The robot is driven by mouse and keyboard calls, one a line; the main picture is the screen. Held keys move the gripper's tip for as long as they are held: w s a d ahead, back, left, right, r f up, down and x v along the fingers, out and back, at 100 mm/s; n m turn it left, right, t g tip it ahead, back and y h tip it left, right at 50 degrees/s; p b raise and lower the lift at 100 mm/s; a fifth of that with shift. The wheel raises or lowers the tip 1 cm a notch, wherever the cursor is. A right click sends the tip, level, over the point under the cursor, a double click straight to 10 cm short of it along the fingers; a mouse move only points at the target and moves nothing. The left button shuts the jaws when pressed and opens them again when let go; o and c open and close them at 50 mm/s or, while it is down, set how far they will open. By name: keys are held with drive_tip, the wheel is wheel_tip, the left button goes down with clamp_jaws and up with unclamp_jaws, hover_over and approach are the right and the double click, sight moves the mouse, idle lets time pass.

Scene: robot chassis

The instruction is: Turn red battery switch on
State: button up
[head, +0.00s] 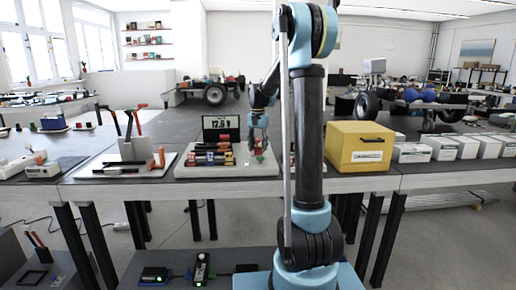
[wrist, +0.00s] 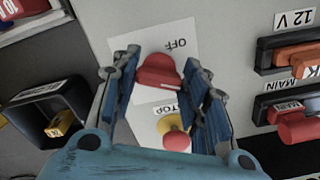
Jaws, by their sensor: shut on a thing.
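The red battery switch (wrist: 160,72) is a red knob on a pale panel, on a white label reading OFF (wrist: 178,45). My gripper (wrist: 158,66) has its blue fingers on both sides of the knob and is shut on it. In the head view my gripper (head: 259,143) points down at the right part of the panel (head: 205,172), which stands on the bench. The switch is mostly hidden there by the fingers. The contact faces are hard to see in the wrist view.
A red-and-yellow stop button (wrist: 177,138) sits close to the fingers. Red and orange connectors (wrist: 298,58) marked 12 V and MAIN are at the right. A display (head: 221,127) stands behind the panel, and a yellow box (head: 358,147) stands to its right.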

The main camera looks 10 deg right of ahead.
sight(257, 147)
drive_tip(key=shift+w+a+m, duration=0.1)
drive_tip(key=shift+w+m, duration=0.05)
drive_tip(key=shift+m, duration=1.55)
drive_tip(key=shift+o, duration=0.2)
drive_tip(key=o, duration=1)
drive_tip(key=shift+o, duration=0.2)
drive_tip(key=shift+r, duration=0.1)
wheel_tip(257, 147, up, 12)
